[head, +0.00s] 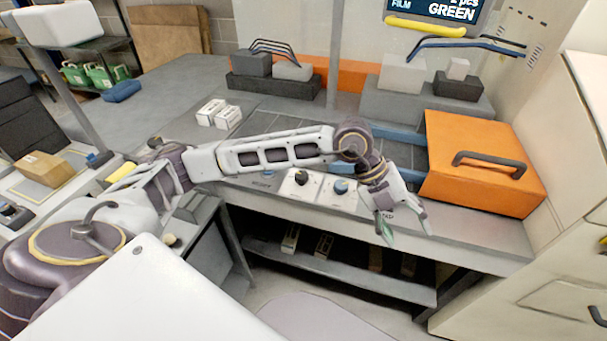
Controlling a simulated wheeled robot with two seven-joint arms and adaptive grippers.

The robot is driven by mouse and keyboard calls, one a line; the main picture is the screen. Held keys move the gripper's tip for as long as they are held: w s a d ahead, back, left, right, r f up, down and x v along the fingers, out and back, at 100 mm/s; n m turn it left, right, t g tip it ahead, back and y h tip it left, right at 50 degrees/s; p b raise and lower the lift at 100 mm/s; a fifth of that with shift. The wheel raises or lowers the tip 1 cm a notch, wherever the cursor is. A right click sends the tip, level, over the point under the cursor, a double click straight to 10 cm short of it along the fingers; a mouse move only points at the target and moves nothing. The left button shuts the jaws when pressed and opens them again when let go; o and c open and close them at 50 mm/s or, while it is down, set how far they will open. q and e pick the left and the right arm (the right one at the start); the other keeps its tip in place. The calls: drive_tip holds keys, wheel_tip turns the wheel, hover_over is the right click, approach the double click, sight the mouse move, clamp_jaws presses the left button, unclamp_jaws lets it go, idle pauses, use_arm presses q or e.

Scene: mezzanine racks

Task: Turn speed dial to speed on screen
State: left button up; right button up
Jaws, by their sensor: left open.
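A black dial (302,177) and a blue dial (340,186) sit on pale plates along the front of the grey machine bed. Their labels are too small to read, so I cannot tell which is the speed dial. The screen (440,10) at the top is cut off by the picture edge; "FILM", "pcs" and "GREEN" show, and no speed is readable. My left gripper (408,232) is open and empty, with fingers pointing down in front of the panel edge, to the right of the blue dial. My right gripper is out of view.
An orange box (475,160) with a dark handle stands right of the dials. My left arm crosses above the panel. Small white boxes (219,113) lie on the bed behind it. A lower shelf (340,270) runs below the panel. A pale cabinet stands at the right.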

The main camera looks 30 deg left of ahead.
use_arm(q)
drive_tip(key=w+a+f+n+t+y, duration=0.15)
drive_tip(key=w+a+y, duration=0.25)
drive_tip(key=a, duration=0.5)
drive_tip(key=n+t+y, duration=0.1)
drive_tip(key=n+y, duration=0.4)
drive_tip(key=y, duration=0.3)
approach(302, 175)
drive_tip(key=v, duration=0.5)
drive_tip(key=shift+a+f, duration=0.1)
drive_tip(key=x, duration=1.2)
drive_tip(key=shift+f+p, duration=0.25)
drive_tip(key=shift+p, duration=0.1)
drive_tip(key=shift+w+a+f, duration=0.2)
drive_tip(key=shift+a+f, duration=0.05)
drive_tip(key=shift+f, duration=0.35)
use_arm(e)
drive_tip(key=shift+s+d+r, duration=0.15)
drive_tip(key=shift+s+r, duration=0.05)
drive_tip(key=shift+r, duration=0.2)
